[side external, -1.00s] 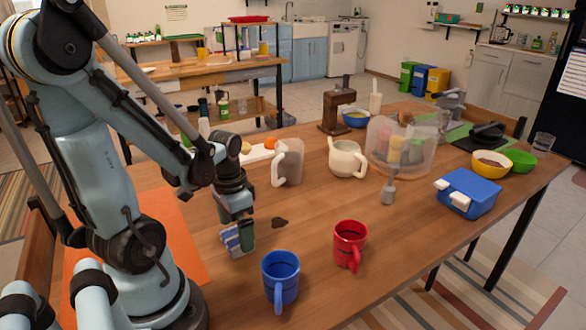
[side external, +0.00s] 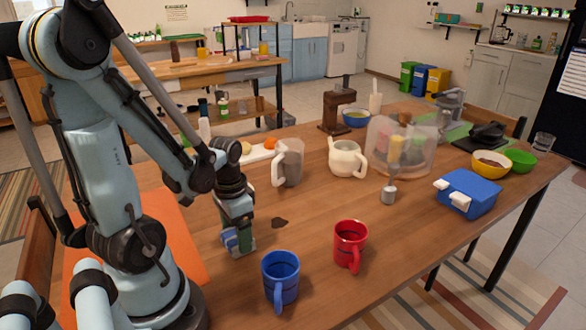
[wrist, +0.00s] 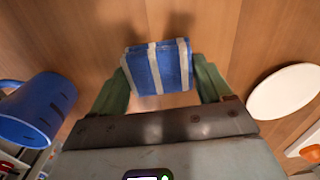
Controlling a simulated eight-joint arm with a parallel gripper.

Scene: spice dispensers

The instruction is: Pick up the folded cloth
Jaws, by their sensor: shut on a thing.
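The folded cloth is blue with pale stripes. In the wrist view the cloth (wrist: 160,66) sits between the two green fingers of my gripper (wrist: 160,88), touching both. In the side external view the cloth (side external: 229,239) shows at the left of my gripper (side external: 240,240), partly hidden by a finger. The gripper points down and is shut on the cloth, low over the wooden table; I cannot tell whether the cloth is clear of the surface.
A blue mug (side external: 281,278) and a red mug (side external: 349,246) stand in front of the gripper. The table's middle is fairly clear.

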